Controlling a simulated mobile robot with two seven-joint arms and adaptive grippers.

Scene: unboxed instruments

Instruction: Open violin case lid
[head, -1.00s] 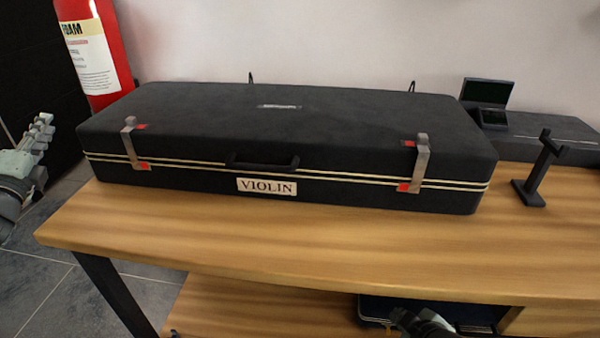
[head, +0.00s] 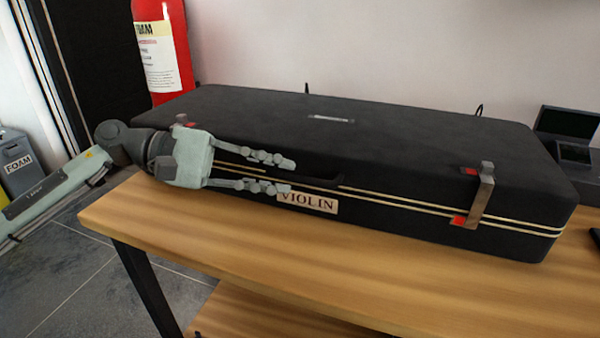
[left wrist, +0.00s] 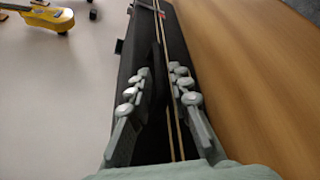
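The black violin case (head: 400,140) lies closed on the wooden table, its front with the VIOLIN label (head: 308,202) facing me. A metal latch (head: 482,192) spans the seam at the right front; the left latch (head: 181,119) is mostly hidden behind my gripper. My left gripper (head: 285,175) is in front of the case's left half, its open fingers pointing right toward the handle (head: 322,181). The left wrist view shows the fingers (left wrist: 160,88) apart, with the case (left wrist: 170,40) and its pale seam lines between and beyond them. My right gripper is out of view.
A red fire extinguisher (head: 160,50) stands behind the case's left end. A small dark open box (head: 570,135) is at the right. The tabletop (head: 300,265) in front of the case is clear. A yellow instrument (left wrist: 35,15) shows in the left wrist view.

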